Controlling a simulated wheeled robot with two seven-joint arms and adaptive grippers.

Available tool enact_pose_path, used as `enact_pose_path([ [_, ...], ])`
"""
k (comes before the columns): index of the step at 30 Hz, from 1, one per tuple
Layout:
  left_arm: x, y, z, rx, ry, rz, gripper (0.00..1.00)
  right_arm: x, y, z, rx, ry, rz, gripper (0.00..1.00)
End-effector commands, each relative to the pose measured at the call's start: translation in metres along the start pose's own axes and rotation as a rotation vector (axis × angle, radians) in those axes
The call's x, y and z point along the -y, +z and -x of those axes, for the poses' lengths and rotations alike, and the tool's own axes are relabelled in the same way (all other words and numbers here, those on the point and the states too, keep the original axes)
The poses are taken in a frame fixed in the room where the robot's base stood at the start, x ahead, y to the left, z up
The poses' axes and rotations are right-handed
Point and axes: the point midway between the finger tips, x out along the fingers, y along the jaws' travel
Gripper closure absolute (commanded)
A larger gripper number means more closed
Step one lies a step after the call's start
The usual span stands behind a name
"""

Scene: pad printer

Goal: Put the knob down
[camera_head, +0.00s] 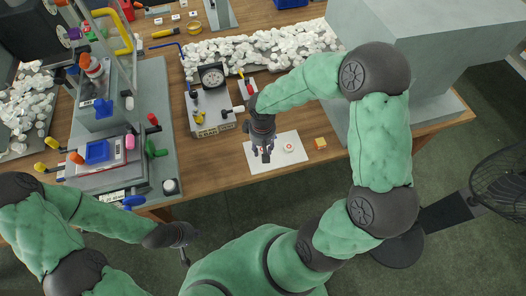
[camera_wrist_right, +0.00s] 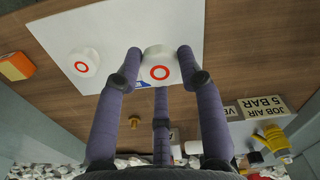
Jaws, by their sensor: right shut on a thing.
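My right gripper (camera_head: 264,154) is over the white sheet (camera_head: 262,172) on the wooden bench. In the right wrist view its fingers (camera_wrist_right: 158,72) are closed around a white knob (camera_wrist_right: 159,55) with a red ring on its face. I cannot tell whether this knob touches the sheet. A second white knob (camera_head: 289,148) with a red ring lies on the sheet to the right of the gripper; it also shows in the right wrist view (camera_wrist_right: 84,62). My left gripper (camera_head: 185,250) hangs at the lower left, away from the bench top; its finger opening is unclear.
An orange block (camera_head: 320,143) lies right of the sheet. Behind the sheet is a grey unit with a dial gauge (camera_head: 211,76). The pad printer (camera_head: 110,130) stands left, a large grey box (camera_head: 430,45) right. Many white pieces (camera_head: 240,50) cover the back.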

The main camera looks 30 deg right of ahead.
Motion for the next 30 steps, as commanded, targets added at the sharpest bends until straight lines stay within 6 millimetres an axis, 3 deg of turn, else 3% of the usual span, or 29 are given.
enact_pose_path([
  [9,0.006,-0.001,-0.018,0.0,0.0,0.0,1.0,-0.006,-0.003,-0.038,0.0,0.0,0.001,0.81],
  [21,0.007,-0.001,-0.02,0.0,0.0,0.0,1.0,-0.005,-0.003,-0.042,0.0,0.0,0.0,0.81],
  [22,0.007,-0.001,-0.02,0.0,0.0,0.0,1.0,-0.005,-0.003,-0.042,0.0,0.0,0.0,0.59],
  [24,0.007,-0.001,-0.019,0.0,0.0,0.0,1.0,-0.005,-0.003,-0.041,0.0,0.0,0.0,0.39],
  [30,0.007,-0.001,-0.019,0.0,0.0,0.0,1.0,-0.005,-0.003,-0.041,0.0,0.0,0.0,0.38],
])
